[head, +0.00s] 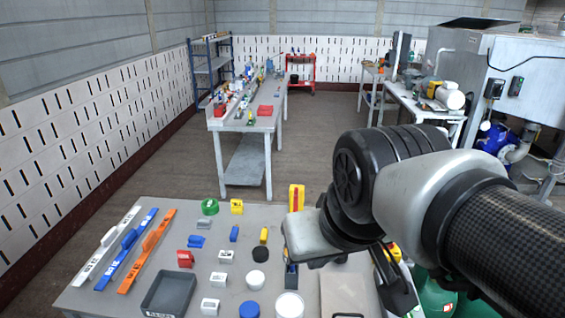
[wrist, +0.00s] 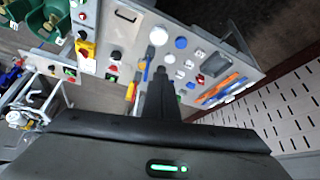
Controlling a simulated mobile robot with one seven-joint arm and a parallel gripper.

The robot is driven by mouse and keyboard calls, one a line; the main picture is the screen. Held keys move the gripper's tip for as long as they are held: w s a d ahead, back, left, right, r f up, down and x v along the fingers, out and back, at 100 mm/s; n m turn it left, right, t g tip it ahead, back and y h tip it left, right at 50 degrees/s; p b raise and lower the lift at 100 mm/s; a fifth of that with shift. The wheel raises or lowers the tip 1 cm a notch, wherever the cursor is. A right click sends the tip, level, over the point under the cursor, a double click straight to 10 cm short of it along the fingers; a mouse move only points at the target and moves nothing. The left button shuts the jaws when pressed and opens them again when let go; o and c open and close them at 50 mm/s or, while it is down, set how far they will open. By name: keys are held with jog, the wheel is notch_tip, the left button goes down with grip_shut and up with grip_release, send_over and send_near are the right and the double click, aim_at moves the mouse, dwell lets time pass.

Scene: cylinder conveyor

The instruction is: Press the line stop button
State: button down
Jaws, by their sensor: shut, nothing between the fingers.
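In the wrist view, a yellow-and-red control (wrist: 84,47) is on a pale panel left of my gripper. Dark controls with red parts (wrist: 113,68) sit nearer my gripper. No label is readable, so I cannot tell which is the line stop button. My gripper (wrist: 160,78) is shut and empty. Its dark fingers show over the worktable, apart from these controls in the picture. In the head view my arm covers much of the right side of the table; a yellow part (head: 396,252) shows just beside it. I cannot make out my fingertips there.
The near worktable (head: 130,235) holds a grey tray (head: 168,293), coloured bars (head: 147,250), a white round lid (head: 289,304) and several small parts. A yellow-and-red block (head: 296,197) stands at its far edge. Green equipment (head: 436,298) is at right.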

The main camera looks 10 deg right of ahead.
dwell(0.3)
jog(key=shift+d, duration=0.1)
jog(key=w+d+f+g+h+b, duration=0.25)
jog(key=w+d+f+g, duration=0.2)
jog(key=w+d, duration=0.45)
jog(key=w+d+f+g+h+b, duration=0.1)
jog(key=w+d+f+g+h, duration=0.1)
jog(key=d+f, duration=0.9)
jog(key=w+d+f+g+h+b, duration=0.2)
jog(key=d+f+g, duration=0.3)
jog(key=d+f, duration=0.6)
jog(key=shift+w+d+f+n, duration=0.35)
jog(key=shift+w+d, duration=0.25)
jog(key=shift+d, duration=0.55)
